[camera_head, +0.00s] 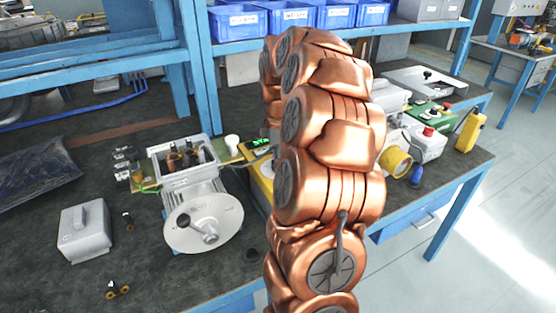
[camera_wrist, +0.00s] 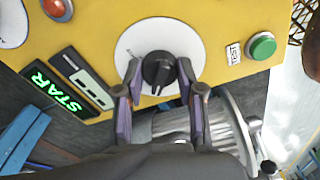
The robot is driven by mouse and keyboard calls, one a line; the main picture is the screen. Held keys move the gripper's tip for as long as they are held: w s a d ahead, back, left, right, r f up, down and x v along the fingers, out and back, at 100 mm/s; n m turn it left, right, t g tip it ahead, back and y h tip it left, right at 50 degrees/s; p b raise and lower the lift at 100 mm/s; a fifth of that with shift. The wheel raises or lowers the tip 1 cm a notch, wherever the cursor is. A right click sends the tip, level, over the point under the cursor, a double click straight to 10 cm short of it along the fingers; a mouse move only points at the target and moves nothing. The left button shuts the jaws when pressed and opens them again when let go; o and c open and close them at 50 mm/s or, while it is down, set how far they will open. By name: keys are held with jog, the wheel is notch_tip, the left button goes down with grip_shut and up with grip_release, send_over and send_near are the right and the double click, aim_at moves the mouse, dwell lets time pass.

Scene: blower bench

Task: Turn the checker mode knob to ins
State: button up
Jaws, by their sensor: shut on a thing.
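The yellow checker (camera_wrist: 225,20) fills the upper part of the wrist view. Its black mode knob (camera_wrist: 158,69) sits in the middle of a round white dial (camera_wrist: 135,42). My gripper (camera_wrist: 159,72) has a finger on each side of the knob and is shut on it. The small marks on the dial are too unclear to read. In the head view the checker (camera_head: 262,185) is mostly hidden behind my copper arm, and the knob and gripper are out of sight.
The panel has a green button (camera_wrist: 262,46) beside a TEST label, a red lamp (camera_wrist: 57,8) and a lit green display (camera_wrist: 60,96). A motor with a round grey flange (camera_head: 203,222) stands left of the checker. Blue bins (camera_head: 238,22) line the shelf.

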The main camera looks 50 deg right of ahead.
jog(key=shift+m, duration=0.3)
jog(key=m+b, duration=0.2)
jog(key=m, duration=0.1)
jog(key=shift+f+b, duration=0.15)
jog(key=shift+b, duration=0.2)
jog(key=m+b, duration=0.2)
jog(key=m, duration=0.4)
jog(key=shift+b, duration=0.3)
jog(key=o, duration=1.1)
jog(key=shift+o, duration=0.2)
jog(key=shift+r, duration=0.25)
notch_tip(320, 180, up, 12)
